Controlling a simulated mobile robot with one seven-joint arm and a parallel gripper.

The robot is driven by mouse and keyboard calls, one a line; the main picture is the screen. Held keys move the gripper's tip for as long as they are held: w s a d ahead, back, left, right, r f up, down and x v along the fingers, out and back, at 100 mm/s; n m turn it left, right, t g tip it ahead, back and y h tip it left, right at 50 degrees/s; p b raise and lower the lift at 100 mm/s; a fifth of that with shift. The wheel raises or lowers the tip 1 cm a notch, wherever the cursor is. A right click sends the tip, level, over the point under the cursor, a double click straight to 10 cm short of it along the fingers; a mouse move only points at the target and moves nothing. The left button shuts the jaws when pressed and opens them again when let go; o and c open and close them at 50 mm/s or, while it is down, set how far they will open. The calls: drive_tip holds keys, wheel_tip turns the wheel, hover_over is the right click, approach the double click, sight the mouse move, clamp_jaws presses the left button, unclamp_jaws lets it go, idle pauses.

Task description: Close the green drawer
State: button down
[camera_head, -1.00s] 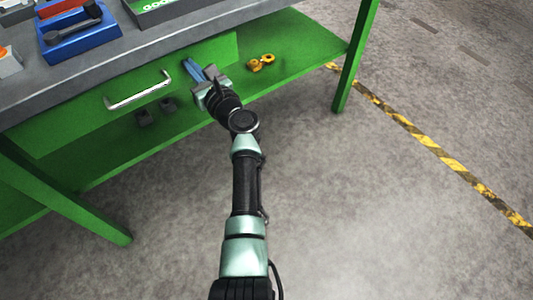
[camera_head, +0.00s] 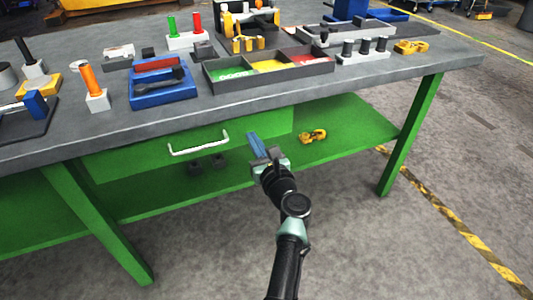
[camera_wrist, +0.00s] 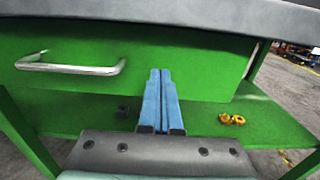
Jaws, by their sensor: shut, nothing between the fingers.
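The green drawer (camera_head: 205,150) sits under the grey tabletop of the workbench, and its front has a silver bar handle (camera_head: 198,145). I cannot tell from these views whether the drawer is fully shut or a little out. The drawer front (camera_wrist: 200,62) and handle (camera_wrist: 70,66) also show in the wrist view. My gripper (camera_head: 255,141) is in front of the drawer, to the right of the handle. Its blue fingers (camera_wrist: 160,100) are together, empty, and point at the drawer front. Whether the fingertips touch it is unclear.
The workbench top (camera_head: 330,88) overhangs the drawer and holds a tray with coloured compartments (camera_head: 268,72) and a blue box (camera_head: 163,93). The lower green shelf (camera_head: 350,123) carries a yellow part (camera_head: 312,136) and dark blocks. The floor in front is clear.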

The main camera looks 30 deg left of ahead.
drive_tip(key=p+v, duration=0.2)
drive_tip(key=v, duration=0.8)
drive_tip(key=shift+p, duration=0.4)
